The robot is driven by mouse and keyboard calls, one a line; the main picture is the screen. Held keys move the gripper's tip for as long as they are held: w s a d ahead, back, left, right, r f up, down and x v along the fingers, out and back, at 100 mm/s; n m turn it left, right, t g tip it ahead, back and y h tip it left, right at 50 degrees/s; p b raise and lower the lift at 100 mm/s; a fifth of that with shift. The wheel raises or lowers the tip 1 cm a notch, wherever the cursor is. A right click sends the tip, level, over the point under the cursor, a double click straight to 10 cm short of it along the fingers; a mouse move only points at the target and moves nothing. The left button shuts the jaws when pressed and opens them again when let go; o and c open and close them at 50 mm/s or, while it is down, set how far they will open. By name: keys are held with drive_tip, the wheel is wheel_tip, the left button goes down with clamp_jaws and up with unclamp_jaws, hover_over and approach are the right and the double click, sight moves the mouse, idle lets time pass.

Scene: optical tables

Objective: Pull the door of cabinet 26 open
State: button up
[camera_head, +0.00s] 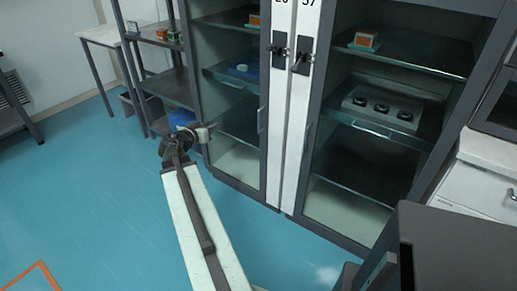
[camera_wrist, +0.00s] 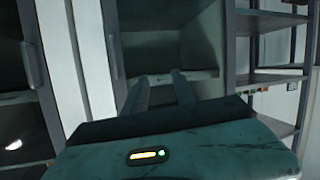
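Cabinet 26 (camera_head: 225,174) is the left glass-fronted cabinet, its number partly cut off at the top edge. Its door looks shut. Its upright door handle (camera_head: 261,119) is on the right side, beside the white strip; it also shows in the wrist view (camera_wrist: 113,56). My gripper (camera_head: 209,132) is in front of the left part of this door, apart from the handle. In the wrist view its two fingers (camera_wrist: 161,78) are spread with nothing between them, and the handle is to their left.
Cabinet 37 (camera_head: 328,198) adjoins on the right, with its own handle (camera_head: 308,134). Dark latches (camera_head: 279,51) sit on the white strips. Open shelving (camera_head: 168,86) stands left of cabinet 26. A dark grey cabinet (camera_head: 465,245) is at lower right.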

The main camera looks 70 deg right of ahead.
sight(259, 131)
drive_tip(key=s+d+f+m+g+h+b, duration=0.1)
drive_tip(key=s+d+f+h+b, duration=0.15)
drive_tip(key=s+d+b, duration=0.3)
drive_tip(key=s+d+f+m+h+b, duration=0.1)
drive_tip(key=s+d+f+b, duration=0.3)
drive_tip(key=s+d, duration=0.25)
drive_tip(key=d, duration=0.3)
drive_tip(key=s+d, duration=0.1)
drive_tip(key=d, duration=0.3)
drive_tip(key=shift+s+r, duration=0.1)
drive_tip(key=shift+s, duration=0.1)
drive_tip(key=shift+a, duration=0.1)
clamp_jaws()
drive_tip(key=shift+s, duration=0.15)
